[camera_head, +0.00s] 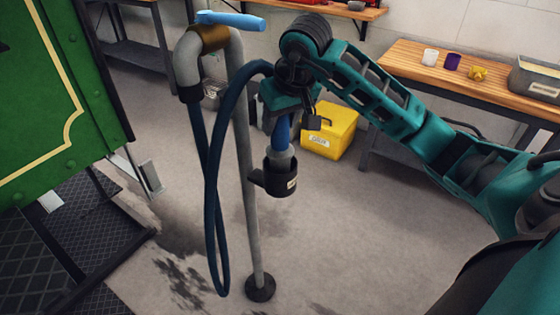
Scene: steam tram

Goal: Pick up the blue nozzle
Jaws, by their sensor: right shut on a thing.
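The blue nozzle (282,134) hangs upright, with its lower end in a grey and black holder (281,180) on the side of the standpipe (244,160). My right gripper (287,115) is above the holder and shut on the upper part of the nozzle. The gripper hides the nozzle's top. A dark blue hose (212,210) runs down from the standpipe's spout, loops near the floor and rises to the gripper. Whether the nozzle's tip is fully seated in the holder cannot be told. My left gripper is not in view.
The standpipe has a light blue lever (232,20) on top and a round foot (260,288). A green tram side (50,90) and dark steps stand at the left. A yellow box (330,130) and a wooden workbench (440,77) are behind.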

